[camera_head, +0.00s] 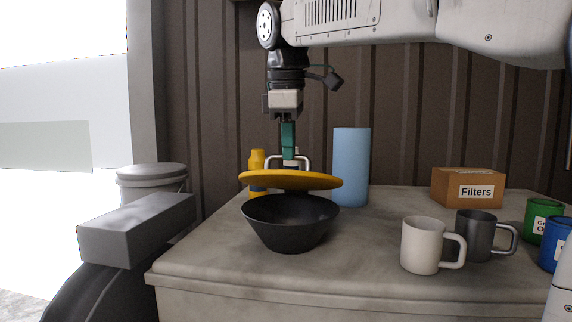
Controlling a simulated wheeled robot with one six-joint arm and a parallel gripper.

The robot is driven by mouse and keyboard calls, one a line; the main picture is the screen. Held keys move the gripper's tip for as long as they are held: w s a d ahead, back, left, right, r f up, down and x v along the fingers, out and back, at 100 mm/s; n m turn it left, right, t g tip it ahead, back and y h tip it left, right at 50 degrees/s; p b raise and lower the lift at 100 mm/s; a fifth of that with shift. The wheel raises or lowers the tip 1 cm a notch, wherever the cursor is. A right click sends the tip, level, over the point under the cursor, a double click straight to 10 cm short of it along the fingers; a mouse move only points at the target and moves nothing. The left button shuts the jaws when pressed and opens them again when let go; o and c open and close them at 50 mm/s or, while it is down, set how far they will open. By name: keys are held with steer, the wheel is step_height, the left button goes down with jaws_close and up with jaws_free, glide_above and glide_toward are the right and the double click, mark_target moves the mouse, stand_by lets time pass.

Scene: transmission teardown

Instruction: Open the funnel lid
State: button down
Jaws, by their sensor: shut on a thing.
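The funnel (290,228) is a wide, dark bowl-like cone standing on the table near its front left. Its lid (292,181) is a yellow-orange disc with a light handle (305,162) on top. The lid is held above the funnel's rim, slightly tilted, with a dark gap between them; I cannot tell whether they touch at the back. My gripper (289,155) points straight down over the lid and is shut on its handle. The fingertips are partly hidden by the handle.
On the table (250,292), a yellow bottle (257,160) and blue cylinder (351,167) stand behind the funnel. A white mug (420,246), grey mug (474,236), Filters box (467,187), green can (541,217) and blue can (556,245) stand right. Free table lies between.

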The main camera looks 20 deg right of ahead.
steer(key=w+d+r, duration=0.2)
steer(key=w+d, duration=0.3)
steer(key=w, duration=0.2)
steer(key=w+d+r, duration=0.3)
steer(key=w+d, duration=0.2)
steer(key=w, duration=0.3)
steer(key=shift+r, duration=0.3)
steer(key=c, duration=1.5)
jaws_free()
steer(key=shift+w, duration=0.1)
steer(key=shift+r, duration=0.2)
